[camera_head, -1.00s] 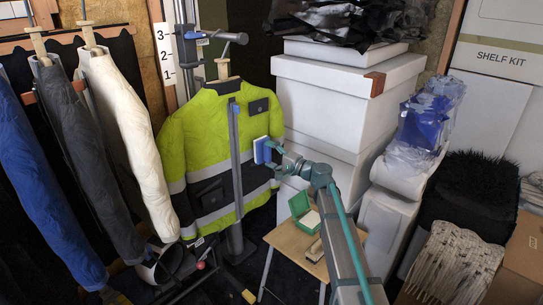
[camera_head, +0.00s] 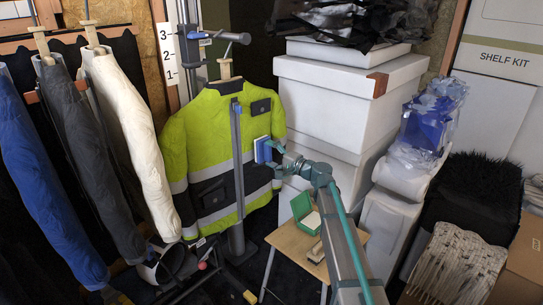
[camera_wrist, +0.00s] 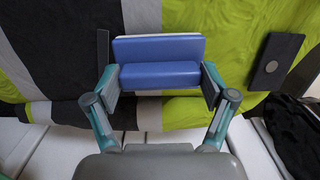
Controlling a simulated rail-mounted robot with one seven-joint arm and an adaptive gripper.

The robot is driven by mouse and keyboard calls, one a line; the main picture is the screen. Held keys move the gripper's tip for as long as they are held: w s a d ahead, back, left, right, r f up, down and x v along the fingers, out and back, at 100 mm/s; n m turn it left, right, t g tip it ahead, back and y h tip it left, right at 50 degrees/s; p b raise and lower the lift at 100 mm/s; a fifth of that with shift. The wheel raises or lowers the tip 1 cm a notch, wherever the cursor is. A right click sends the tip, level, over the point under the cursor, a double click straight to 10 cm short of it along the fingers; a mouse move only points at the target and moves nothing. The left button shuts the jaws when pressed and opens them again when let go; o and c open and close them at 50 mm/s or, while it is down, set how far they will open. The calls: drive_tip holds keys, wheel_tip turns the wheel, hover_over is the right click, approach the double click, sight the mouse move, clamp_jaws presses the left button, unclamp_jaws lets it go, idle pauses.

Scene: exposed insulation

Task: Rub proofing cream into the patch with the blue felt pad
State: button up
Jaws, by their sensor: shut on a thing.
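A yellow hi-vis jacket (camera_head: 202,138) with grey bands and dark panels hangs on a stand. A dark chest patch (camera_head: 261,107) lies above my gripper. In the wrist view a dark rectangle with a small round mark (camera_wrist: 277,62) lies right of the pad. I cannot tell which dark area is the patch. My gripper (camera_head: 273,150) is shut on the blue felt pad (camera_head: 262,149). The pad (camera_wrist: 158,72) sits between both fingers, with a pale layer along its far edge. It is at the jacket's right side; contact is unclear. An open green tin (camera_head: 311,222) holds pale cream.
The tin stands on a small wooden table (camera_head: 290,238) beside a small brown-and-white object (camera_head: 316,251). White boxes (camera_head: 335,100) stack behind my arm. Sleeves hang on the left. A vertical grey post (camera_head: 237,160) stands in front of the jacket.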

drive_tip(key=shift+b+x, duration=0.3)
drive_tip(key=shift+x, duration=0.75)
drive_tip(key=shift+d+r, duration=0.1)
drive_tip(key=shift+d, duration=0.05)
